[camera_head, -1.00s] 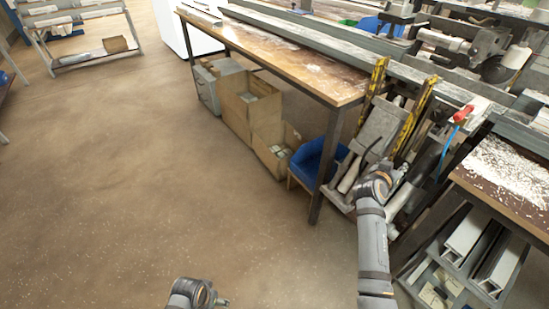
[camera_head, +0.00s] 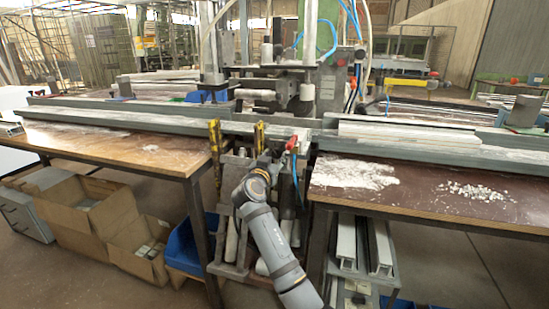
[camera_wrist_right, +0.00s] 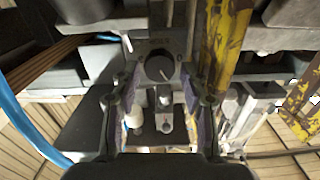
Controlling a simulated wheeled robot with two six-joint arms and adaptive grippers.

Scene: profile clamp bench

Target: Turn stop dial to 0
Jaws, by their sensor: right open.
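The stop dial (camera_wrist_right: 160,68) is a round dark knob with a short white pointer mark, on a grey plate. It shows in the right wrist view, just above the middle. The pointer mark sits at the lower right of the knob; the small scale markings above it are too blurred to read. My right gripper (camera_wrist_right: 159,84) is open, one finger on each side of the dial's line of sight. I cannot tell whether it touches the dial. In the head view my right arm (camera_head: 270,240) reaches to the gap in the bench; the dial cannot be made out there. My left gripper is out of view.
Yellow worn bars (camera_head: 215,150) stand close by; one yellow bar (camera_wrist_right: 228,45) is right beside the gripper. A red-handled tool (camera_head: 292,145) and blue hose are near. The left wooden bench (camera_head: 110,147) and right bench (camera_head: 420,200) flank the gap.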

